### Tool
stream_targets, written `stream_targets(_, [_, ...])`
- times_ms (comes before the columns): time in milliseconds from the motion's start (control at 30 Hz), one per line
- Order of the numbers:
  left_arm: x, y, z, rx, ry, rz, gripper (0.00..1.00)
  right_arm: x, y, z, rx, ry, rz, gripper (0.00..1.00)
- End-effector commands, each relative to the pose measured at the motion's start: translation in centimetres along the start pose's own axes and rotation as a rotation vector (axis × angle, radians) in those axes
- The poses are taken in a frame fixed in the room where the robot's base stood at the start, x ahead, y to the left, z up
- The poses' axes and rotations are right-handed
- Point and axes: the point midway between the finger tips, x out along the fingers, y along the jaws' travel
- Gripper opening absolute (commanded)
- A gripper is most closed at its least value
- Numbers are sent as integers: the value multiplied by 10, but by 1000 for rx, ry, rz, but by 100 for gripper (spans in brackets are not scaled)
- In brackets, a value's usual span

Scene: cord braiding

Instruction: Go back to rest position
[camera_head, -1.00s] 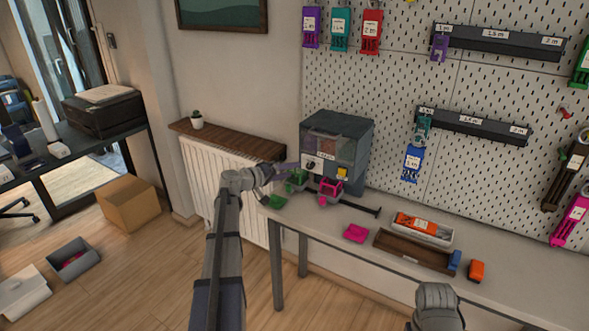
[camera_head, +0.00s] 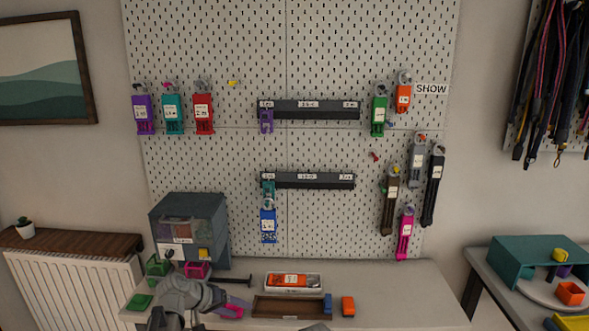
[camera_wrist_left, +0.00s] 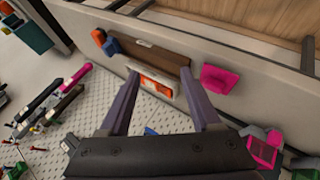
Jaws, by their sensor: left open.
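My left gripper (camera_head: 224,306) is low at the left front of the workbench (camera_head: 390,290), beside a pink flat piece (camera_head: 232,311) that the arm partly hides. In the left wrist view, its two dark purple fingers (camera_wrist_left: 160,75) are spread apart with nothing held between them. Beyond the fingertips lie a white tray with an orange item (camera_wrist_left: 155,87) and a brown wooden tray (camera_wrist_left: 160,62). My right gripper is not in view.
A grey dispenser box (camera_head: 188,225) stands at the bench's left, with a green bin (camera_head: 157,266) and a pink bin (camera_head: 197,270) before it. Blue (camera_head: 328,304) and orange (camera_head: 348,306) blocks lie by the trays. The bench's right part is clear. A pegboard (camera_head: 320,145) holds coloured clips.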

Motion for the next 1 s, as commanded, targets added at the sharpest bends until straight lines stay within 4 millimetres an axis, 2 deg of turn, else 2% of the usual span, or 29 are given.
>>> stream_targets(33, [4, 31, 36, 51, -92, -45, 64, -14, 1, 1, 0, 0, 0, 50])
stream_targets(100, [11, 53, 78, 111, -208, -124, 64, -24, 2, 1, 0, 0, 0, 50])
stream_targets(200, [9, 76, 133, 197, -348, -252, 64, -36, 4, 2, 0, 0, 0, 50])
stream_targets(300, [-2, 90, 176, 275, -451, -381, 64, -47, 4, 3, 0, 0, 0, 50])
stream_targets(400, [-17, 97, 205, 338, -518, -495, 64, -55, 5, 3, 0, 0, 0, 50])
stream_targets(500, [-29, 100, 222, 383, -555, -582, 64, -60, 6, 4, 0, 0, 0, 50])
stream_targets(600, [-37, 101, 231, 409, -572, -636, 64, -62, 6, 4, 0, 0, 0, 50])
stream_targets(1000, [-40, 101, 234, 419, -579, -663, 64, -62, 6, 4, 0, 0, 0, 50])
